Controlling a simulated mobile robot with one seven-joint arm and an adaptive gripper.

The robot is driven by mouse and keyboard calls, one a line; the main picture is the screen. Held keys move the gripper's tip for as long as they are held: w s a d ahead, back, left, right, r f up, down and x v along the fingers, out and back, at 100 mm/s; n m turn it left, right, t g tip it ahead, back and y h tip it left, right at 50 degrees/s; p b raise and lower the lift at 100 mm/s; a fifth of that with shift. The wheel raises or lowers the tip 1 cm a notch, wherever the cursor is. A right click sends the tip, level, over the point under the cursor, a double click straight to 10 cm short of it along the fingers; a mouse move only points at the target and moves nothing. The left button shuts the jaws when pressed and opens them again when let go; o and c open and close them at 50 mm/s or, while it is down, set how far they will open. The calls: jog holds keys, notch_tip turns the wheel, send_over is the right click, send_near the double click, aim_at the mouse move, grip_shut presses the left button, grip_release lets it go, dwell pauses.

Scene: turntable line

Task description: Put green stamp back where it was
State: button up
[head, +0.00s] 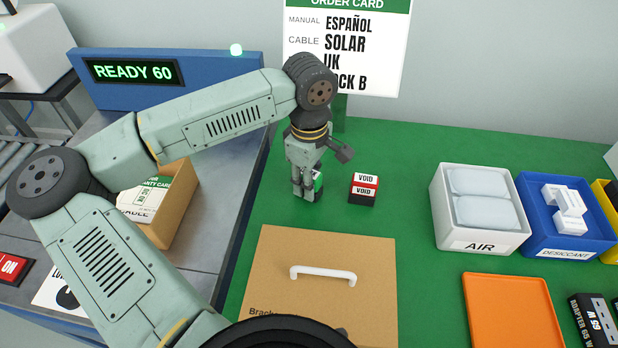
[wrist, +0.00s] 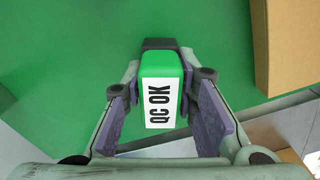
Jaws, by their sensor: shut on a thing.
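The green stamp (wrist: 160,68) has a black base and a white label reading "QC OK". It sits between the two fingers of my gripper (wrist: 163,110) in the wrist view, and the fingers are shut on it. In the head view my gripper (head: 308,190) points down at the green mat, with a bit of the green stamp (head: 318,183) showing beside the fingers. I cannot tell whether the stamp's base touches the mat. A red and black stamp marked "VOID" (head: 364,188) stands just to the right of my gripper.
A cardboard box lid with a white handle (head: 322,300) lies in front. An open carton with cards (head: 176,215) is at left. A white AIR bin (head: 480,245), a blue desiccant bin (head: 565,250) and an orange tray (head: 512,318) are at right. The order card (head: 345,60) stands behind.

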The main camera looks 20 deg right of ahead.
jog(key=shift+f+b, duration=0.2)
jog(key=shift+b, duration=0.1)
jog(key=o, duration=0.9)
jog(key=shift+r, duration=0.1)
jog(key=shift+r+p, duration=0.2)
jog(key=shift+p, duration=0.15)
notch_tip(320, 180, up, 12)
jog(key=b, duration=0.2)
jog(key=shift+b, duration=0.35)
